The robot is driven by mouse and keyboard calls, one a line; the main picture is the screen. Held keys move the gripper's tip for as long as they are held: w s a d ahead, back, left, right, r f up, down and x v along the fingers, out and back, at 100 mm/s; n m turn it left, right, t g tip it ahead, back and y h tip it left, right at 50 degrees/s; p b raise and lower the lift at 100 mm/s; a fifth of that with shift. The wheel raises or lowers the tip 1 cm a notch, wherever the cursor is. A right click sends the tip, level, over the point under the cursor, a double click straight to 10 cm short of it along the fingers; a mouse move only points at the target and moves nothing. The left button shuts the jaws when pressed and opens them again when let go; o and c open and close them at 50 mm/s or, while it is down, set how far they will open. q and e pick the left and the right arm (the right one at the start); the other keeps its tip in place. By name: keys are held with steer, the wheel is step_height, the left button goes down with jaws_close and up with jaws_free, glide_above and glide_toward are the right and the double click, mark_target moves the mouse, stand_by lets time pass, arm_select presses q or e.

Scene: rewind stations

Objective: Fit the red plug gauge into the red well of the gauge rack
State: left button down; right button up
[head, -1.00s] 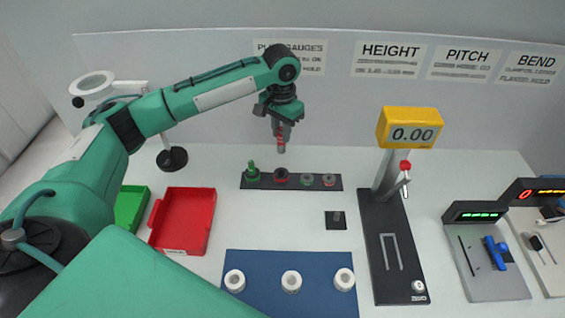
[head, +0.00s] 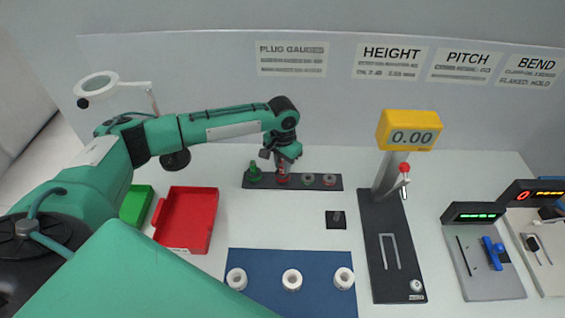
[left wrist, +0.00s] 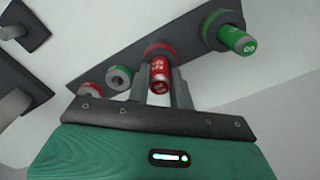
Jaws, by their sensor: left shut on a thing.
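The red plug gauge (head: 282,169) is in my left gripper (head: 283,162), whose fingers are shut on it. The left wrist view shows the gauge (left wrist: 160,75) between the two fingers (left wrist: 160,90), its marked end toward the camera. Its far end meets the red-ringed well (left wrist: 160,48) of the dark gauge rack (left wrist: 190,42). The gauge stands about upright over this well in the head view; how deep its tip sits is hidden. The rack (head: 318,182) lies flat at the back of the table. My right gripper is not in view.
A green plug gauge (head: 254,172) stands in the rack just left of my gripper. Other ringed wells (head: 308,180) lie to the right. A red tray (head: 205,225), a blue mat (head: 262,285) with white rings and a height gauge stand (head: 392,250) are nearer.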

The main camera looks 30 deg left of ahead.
arm_select(q)
steer(key=shift+f, duration=0.1)
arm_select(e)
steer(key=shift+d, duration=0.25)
arm_select(q)
steer(key=c, duration=1.2)
jaws_free()
steer(key=shift+c, duration=0.2)
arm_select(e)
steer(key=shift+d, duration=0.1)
arm_select(q)
step_height(320, 180, up, 12)
steer(key=b, duration=0.2)
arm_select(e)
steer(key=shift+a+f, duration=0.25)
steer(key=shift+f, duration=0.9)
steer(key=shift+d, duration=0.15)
